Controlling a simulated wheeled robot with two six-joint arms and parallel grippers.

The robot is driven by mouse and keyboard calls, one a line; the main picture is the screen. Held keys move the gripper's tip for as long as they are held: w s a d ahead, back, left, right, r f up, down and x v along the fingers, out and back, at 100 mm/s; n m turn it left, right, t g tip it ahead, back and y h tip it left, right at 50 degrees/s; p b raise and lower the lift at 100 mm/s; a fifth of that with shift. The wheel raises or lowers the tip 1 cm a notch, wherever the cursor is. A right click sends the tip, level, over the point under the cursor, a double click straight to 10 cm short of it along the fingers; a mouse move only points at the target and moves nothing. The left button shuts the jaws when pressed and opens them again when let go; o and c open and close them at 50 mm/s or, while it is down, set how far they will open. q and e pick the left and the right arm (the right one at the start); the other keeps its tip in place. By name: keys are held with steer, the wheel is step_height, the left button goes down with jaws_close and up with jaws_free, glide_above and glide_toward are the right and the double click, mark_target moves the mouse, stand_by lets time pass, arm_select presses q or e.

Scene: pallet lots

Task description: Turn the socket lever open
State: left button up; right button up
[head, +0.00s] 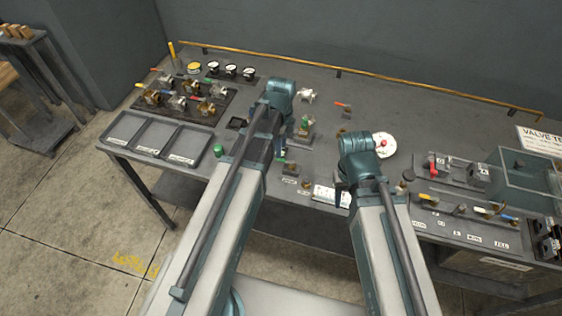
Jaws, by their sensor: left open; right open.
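A small fixture with a brassy valve body (303,127) stands on a grey block near the middle of the bench. I take it to be the socket, but its lever is too small to make out. My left gripper (284,132) points down just left of this fixture; it is open, its fingers partly hidden by my arm. My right gripper (341,184) is open and low over the front of the bench, mostly hidden behind its wrist. An orange-red handled lever (343,104) sits on a small valve behind the fixture.
A dark rack (222,104) of several valves with coloured levers stands at the left, behind a divided grey tray (118,128). Valve boards (425,203) and a clear box (530,171) fill the right end. A brass rail (400,82) runs along the back.

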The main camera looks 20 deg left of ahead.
mark_target(285, 161)
arm_select(q)
step_height(285, 161, down, 5)
steer(key=b, duration=0.3)
steer(key=shift+b, duration=0.4)
steer(key=shift+r, duration=0.1)
jaws_close()
